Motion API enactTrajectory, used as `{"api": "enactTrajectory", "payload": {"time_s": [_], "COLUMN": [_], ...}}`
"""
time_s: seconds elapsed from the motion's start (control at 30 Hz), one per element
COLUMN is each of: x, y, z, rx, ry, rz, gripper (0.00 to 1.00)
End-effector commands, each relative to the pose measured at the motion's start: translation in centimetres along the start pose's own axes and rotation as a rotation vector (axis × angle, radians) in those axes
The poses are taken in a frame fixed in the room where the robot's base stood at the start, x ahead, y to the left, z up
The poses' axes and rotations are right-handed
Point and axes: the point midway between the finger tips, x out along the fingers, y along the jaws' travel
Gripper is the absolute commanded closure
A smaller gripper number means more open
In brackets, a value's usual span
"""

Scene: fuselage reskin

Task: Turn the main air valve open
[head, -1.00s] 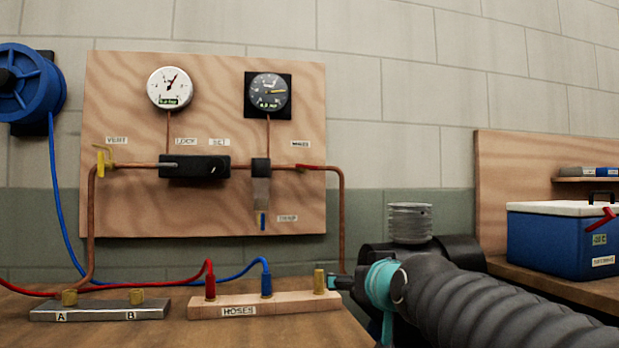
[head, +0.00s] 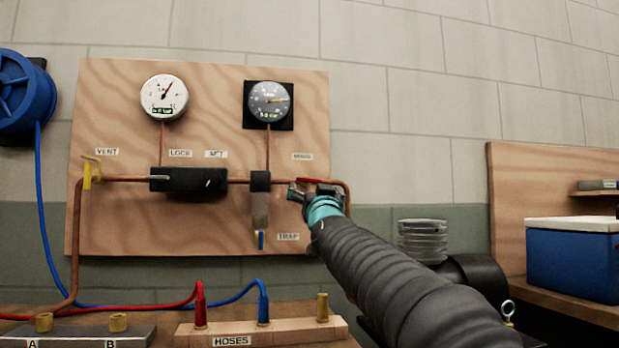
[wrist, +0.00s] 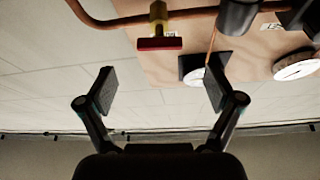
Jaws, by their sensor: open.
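The red-handled valve (head: 313,180) sits on the copper pipe at the right of the wooden panel, below a small label too blurred to read for certain. In the wrist view its red handle (wrist: 159,44) looks like a short bar roughly parallel to the pipe, on a brass body (wrist: 158,17). My gripper (head: 318,193) is just in front of and below the handle in the head view, partly covering the valve. In the wrist view my gripper (wrist: 160,85) is open and empty, with the handle beyond the fingertips, between their lines and apart from both.
A white gauge (head: 164,98) and a dark gauge (head: 268,101) hang on the panel (head: 215,80). A black regulator block (head: 190,181) and yellow vent valve (head: 88,172) share the pipe. Below are the hose block (head: 275,331) and hoses. A blue cooler (head: 570,265) stands right.

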Motion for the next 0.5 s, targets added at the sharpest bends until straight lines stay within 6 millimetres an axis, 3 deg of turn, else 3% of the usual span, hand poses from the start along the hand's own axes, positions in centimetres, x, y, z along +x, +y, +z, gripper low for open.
{"api": "enactTrajectory", "payload": {"time_s": [0.3,0.5], "x": [5.1,7.4], "y": [0.1,0.1], "z": [-0.2,-0.2], "rx": [0.001,0.001], "ry": [-0.002,-0.002], "rz": [0.002,0.001], "gripper": [0.08,0.08]}}
